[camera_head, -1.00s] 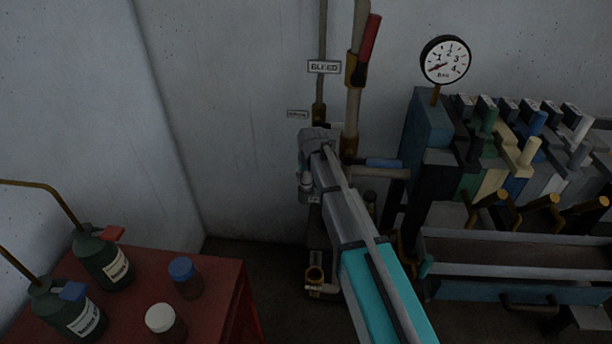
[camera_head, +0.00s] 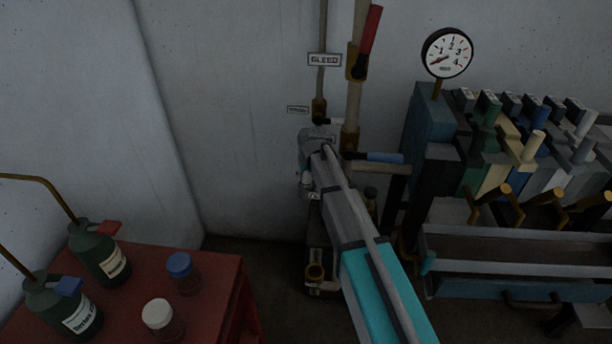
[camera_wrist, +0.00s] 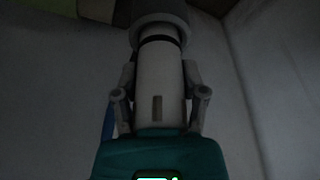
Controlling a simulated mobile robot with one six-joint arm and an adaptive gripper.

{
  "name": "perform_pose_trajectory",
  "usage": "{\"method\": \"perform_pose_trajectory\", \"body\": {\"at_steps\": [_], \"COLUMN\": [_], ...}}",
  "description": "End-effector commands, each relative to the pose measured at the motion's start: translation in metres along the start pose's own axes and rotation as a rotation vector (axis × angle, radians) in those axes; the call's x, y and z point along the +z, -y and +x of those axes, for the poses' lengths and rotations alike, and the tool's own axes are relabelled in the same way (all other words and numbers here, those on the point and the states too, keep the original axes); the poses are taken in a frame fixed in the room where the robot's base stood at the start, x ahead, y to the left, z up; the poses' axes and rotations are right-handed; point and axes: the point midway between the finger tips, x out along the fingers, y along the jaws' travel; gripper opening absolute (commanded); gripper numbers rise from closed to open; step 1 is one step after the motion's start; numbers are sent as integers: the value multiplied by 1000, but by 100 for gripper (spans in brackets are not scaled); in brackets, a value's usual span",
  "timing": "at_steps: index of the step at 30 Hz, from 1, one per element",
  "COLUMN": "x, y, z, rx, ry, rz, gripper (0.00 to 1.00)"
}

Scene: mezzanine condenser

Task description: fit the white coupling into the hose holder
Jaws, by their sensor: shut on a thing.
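In the wrist view my gripper (camera_wrist: 160,92) is shut on the white coupling (camera_wrist: 158,75), a pale cylinder with a small slot, its fingers on either side. Beyond the fingers a dark band and a wider grey part (camera_wrist: 158,12) sit at its far end; I cannot tell if the grey part belongs to the coupling. In the head view my arm hides most of my gripper and the coupling.
A pipe with a red-handled valve (camera_head: 368,42) and a blue-handled valve (camera_head: 378,157) stand close behind my arm. A valve manifold (camera_head: 520,150) with a pressure gauge (camera_head: 447,53) is at right. A red table (camera_head: 215,270) with bottles and jars is at left.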

Motion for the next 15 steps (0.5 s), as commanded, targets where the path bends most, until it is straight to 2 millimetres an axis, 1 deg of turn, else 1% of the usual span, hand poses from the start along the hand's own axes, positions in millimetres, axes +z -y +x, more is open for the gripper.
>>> {"method": "perform_pose_trajectory", "body": {"at_steps": [8,9,14,15], "x": [2,1,1,1], "y": [0,0,0,0], "z": [5,4,4,4], "rx": [0,0,0,0], "ry": [0,0,0,0], "rz": [0,0,0,0], "gripper": [0,62,92,96]}}
